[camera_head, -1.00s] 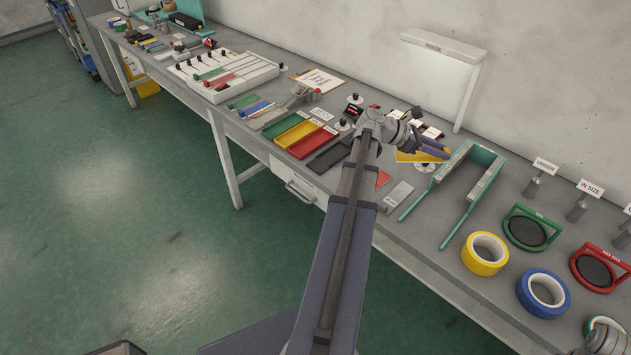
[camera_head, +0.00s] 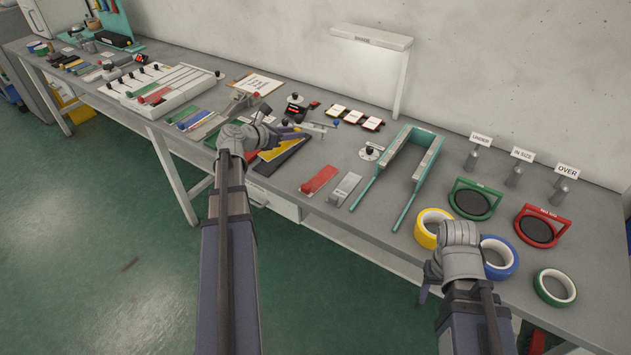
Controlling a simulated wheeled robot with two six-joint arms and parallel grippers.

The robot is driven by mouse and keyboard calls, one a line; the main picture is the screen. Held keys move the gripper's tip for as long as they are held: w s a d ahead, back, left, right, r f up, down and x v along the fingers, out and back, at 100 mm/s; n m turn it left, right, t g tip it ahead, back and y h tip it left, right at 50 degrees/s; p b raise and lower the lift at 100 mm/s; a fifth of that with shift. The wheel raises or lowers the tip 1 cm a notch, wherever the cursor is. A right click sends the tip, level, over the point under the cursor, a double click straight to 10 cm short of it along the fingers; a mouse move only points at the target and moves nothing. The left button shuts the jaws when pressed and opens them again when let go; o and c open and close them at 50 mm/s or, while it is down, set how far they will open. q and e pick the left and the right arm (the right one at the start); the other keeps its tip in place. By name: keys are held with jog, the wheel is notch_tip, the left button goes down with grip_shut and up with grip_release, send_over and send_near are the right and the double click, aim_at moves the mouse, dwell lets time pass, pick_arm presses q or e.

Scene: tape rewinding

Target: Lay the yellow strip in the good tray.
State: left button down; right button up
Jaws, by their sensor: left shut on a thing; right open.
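My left gripper (camera_head: 292,132) is shut on the yellow strip (camera_head: 281,148), which shows below its fingers. The strip appears over or just above the black tray (camera_head: 262,168); I cannot tell if they touch. The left arm and hand hide most of the coloured trays. No "good" label is readable, and the yellow and red trays are mostly hidden. My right gripper (camera_head: 424,287) is open and empty, low in front of the yellow tape roll (camera_head: 428,229).
A teal frame (camera_head: 411,165) stands right of the trays, with a red block (camera_head: 319,180) and a grey block (camera_head: 345,189) before it. Blue (camera_head: 499,256) and green (camera_head: 555,288) tape rolls lie near the right front edge. A white rack (camera_head: 165,88) is at left.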

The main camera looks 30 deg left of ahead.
pick_arm(q)
jog(key=n+y, duration=0.2)
send_over(313, 164)
notch_tip(313, 164, down, 11)
jog(key=b, duration=1.1)
jog(key=shift+w, duration=0.1)
jog(key=shift+r, duration=0.1)
jog(key=c, duration=0.6)
grip_release()
